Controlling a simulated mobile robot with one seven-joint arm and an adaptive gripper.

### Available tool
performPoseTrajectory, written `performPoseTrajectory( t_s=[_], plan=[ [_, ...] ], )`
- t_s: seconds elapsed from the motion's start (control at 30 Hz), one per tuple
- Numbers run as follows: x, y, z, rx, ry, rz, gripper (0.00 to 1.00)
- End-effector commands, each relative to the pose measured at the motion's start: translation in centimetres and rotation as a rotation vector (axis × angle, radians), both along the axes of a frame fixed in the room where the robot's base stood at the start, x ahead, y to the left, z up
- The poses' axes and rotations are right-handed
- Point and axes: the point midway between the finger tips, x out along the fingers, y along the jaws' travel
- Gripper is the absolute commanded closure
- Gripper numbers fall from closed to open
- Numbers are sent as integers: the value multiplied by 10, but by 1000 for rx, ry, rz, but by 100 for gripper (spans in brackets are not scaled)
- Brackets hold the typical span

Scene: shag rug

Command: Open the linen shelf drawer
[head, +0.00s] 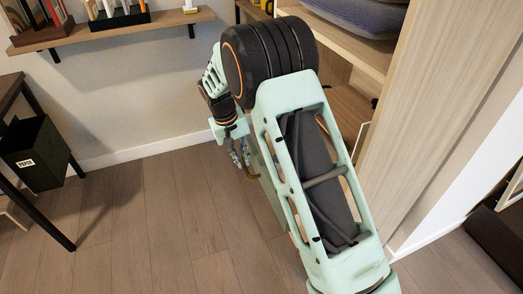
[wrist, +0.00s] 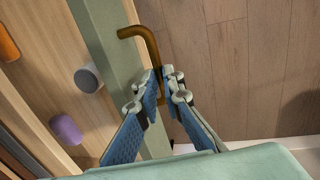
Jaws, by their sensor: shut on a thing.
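The linen shelf drawer shows in the wrist view as a green front panel (wrist: 106,42) with a bent bronze handle (wrist: 140,32) on its outer face. Behind the panel a wooden interior with objects is visible, so the drawer stands at least partly open. My gripper (wrist: 160,76) is shut on the handle, its blue-padded fingers on either side of the bar. In the head view my gripper (head: 241,158) is low beside the shelf, and my arm hides most of the drawer. How far the drawer is out cannot be told.
Inside the drawer are a grey cylinder (wrist: 88,78), a purple one (wrist: 66,130) and an orange one (wrist: 8,44). The wooden shelf unit (head: 437,110) rises at right. A dark bin (head: 35,155) hangs by a table at left. The wood floor (head: 150,215) between is clear.

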Motion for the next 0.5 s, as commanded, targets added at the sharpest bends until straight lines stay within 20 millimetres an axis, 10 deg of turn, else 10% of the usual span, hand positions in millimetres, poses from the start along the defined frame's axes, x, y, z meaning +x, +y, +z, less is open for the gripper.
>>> performPoseTrajectory(
  t_s=[0.5],
  plan=[
    [-16,50,0,0,0,0,100]
  ],
)
